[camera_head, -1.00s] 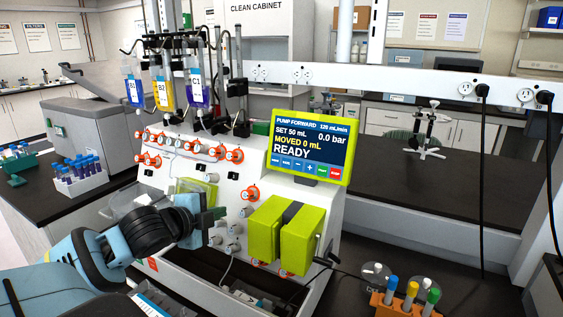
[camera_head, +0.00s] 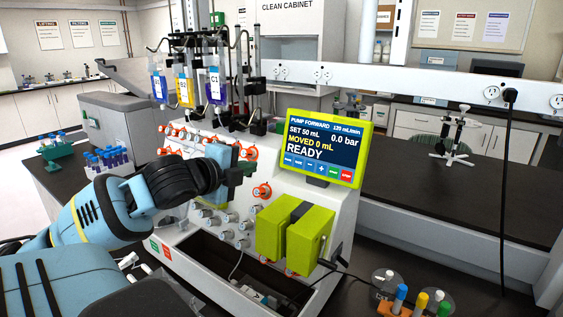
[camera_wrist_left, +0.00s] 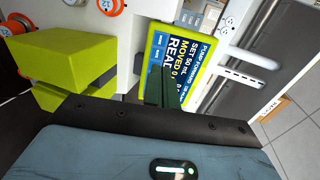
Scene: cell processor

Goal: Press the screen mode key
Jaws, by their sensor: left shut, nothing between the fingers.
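The cell processor's screen (camera_head: 321,148) has a yellow-green frame and stands at the machine's upper right. It reads PUMP FORWARD, SET 50 mL, MOVED 0 mL, READY. A row of small keys (camera_head: 309,166) runs along its bottom edge: several blue, one green, one red. My left gripper (camera_head: 244,169) is shut and empty, in front of the machine and left of the screen, apart from it. In the left wrist view its dark green fingers (camera_wrist_left: 160,88) overlap the lower part of the tilted screen (camera_wrist_left: 184,58) and hide some keys. My right gripper is not in view.
Two yellow-green pump blocks (camera_head: 292,234) jut out below the screen. Orange clamps (camera_head: 262,191) and grey knobs stud the panel. Hanging bags (camera_head: 213,87) are at the upper left. A tube rack (camera_head: 395,308) stands at the lower right.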

